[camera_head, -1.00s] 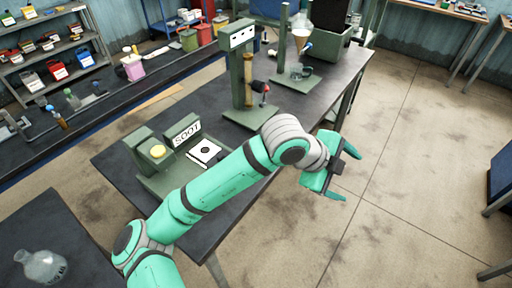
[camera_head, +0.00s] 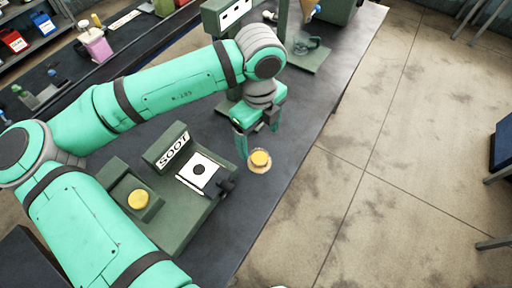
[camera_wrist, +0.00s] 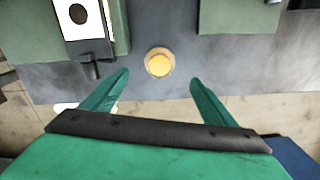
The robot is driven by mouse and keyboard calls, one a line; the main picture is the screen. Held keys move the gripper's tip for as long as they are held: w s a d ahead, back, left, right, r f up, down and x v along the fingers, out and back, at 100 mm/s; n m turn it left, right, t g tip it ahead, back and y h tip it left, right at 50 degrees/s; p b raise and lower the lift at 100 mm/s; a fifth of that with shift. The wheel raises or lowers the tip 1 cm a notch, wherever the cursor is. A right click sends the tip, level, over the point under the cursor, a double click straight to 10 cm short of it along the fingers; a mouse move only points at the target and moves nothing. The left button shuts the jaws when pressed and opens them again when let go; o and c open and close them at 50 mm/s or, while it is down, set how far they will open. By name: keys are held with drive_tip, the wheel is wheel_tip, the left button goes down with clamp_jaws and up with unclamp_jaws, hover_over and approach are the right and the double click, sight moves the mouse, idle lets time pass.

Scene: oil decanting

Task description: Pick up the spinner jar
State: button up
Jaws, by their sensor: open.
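A small round clear jar with yellow oil in it (camera_head: 259,161), which I take to be the spinner jar, stands on the dark table near its right edge. In the wrist view the jar (camera_wrist: 159,63) shows from above, centred just beyond the fingertips. My gripper (camera_head: 258,143) points down at the table beside the jar, its fingers spread. In the wrist view my gripper (camera_wrist: 161,79) is open and empty, with the jar ahead of the gap between the fingers. I cannot tell the exact height of the fingertips over the table.
A green unit labelled SOOT (camera_head: 172,149) stands left of the jar, with a white card (camera_head: 199,171), a yellow disc (camera_head: 138,199) and a dark knob (camera_head: 226,187). A green stand (camera_head: 305,55) is farther back. Open floor (camera_head: 350,190) lies right of the table.

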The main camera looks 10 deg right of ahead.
hover_over(259, 162)
drive_tip(key=f, duration=0.5)
drive_tip(key=shift+w+a+f, duration=0.15)
drive_tip(key=shift+w+f, duration=0.25)
drive_tip(key=shift+s+f, duration=0.15)
drive_tip(key=shift+f, duration=0.2)
drive_tip(key=shift+s+f, duration=0.2)
drive_tip(key=shift+f, duration=1.95)
drive_tip(key=c, duration=1.2)
